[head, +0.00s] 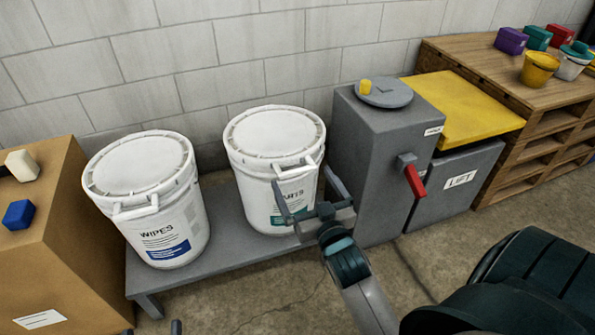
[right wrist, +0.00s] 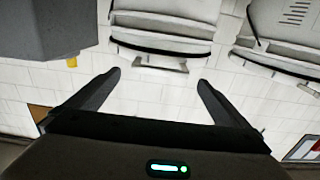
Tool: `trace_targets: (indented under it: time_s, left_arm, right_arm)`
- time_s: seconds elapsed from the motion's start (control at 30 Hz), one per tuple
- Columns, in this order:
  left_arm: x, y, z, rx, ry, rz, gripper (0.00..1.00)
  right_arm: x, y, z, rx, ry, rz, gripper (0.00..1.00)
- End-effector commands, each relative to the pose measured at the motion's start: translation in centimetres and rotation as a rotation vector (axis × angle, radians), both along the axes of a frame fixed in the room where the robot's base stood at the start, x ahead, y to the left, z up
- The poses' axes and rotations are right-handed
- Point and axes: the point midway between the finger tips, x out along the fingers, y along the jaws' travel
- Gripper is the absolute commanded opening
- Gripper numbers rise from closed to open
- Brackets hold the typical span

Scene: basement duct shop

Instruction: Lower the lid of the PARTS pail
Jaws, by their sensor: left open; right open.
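The white PARTS pail (head: 260,190) stands on a grey bench, and its label is partly covered by my right gripper. Its white lid (head: 272,134) lies over the top, with a handle (head: 298,168) at the front. In the right wrist view, the upside-down pail shows a dark line under the lid (right wrist: 165,43); I cannot tell whether the lid is fully seated. My right gripper (head: 302,177) is open and empty in front of the pail, its fingertips either side of the lid's handle in the picture. My left gripper (head: 150,329) barely shows at the bottom edge, open.
The similar white WIPES pail (head: 165,220) stands left on the grey bench (head: 225,230). A grey box with a red lever (head: 414,181) stands close right of the PARTS pail. A yellow-lidded LIFT bin (head: 460,180) is beyond it. A cardboard box (head: 75,255) is at left.

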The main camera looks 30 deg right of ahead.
Motion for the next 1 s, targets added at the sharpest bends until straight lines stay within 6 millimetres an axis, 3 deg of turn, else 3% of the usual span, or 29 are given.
trace_targets:
  time_s: [0.1, 0.3, 0.77, 1.0]
  left_arm:
    - [-0.1, -0.1, 0.7, -0.013, -0.039, 0.002, 0.60]
    - [-0.3, -0.1, 1.7, -0.030, -0.089, 0.004, 0.60]
    - [-0.4, -0.2, 2.2, -0.037, -0.111, 0.005, 0.60]
    - [-0.4, -0.1, 2.2, -0.037, -0.110, 0.005, 0.60]
  right_arm:
    - [2.0, -0.5, 0.0, -0.001, -0.002, 0.001, 1.00]
    - [4.1, -1.0, -0.1, 0.000, 0.000, 0.000, 1.00]
    - [4.9, -1.2, 0.0, 0.000, 0.001, 0.000, 1.00]
    - [4.9, -1.2, 0.0, 0.000, 0.001, 0.000, 0.45]
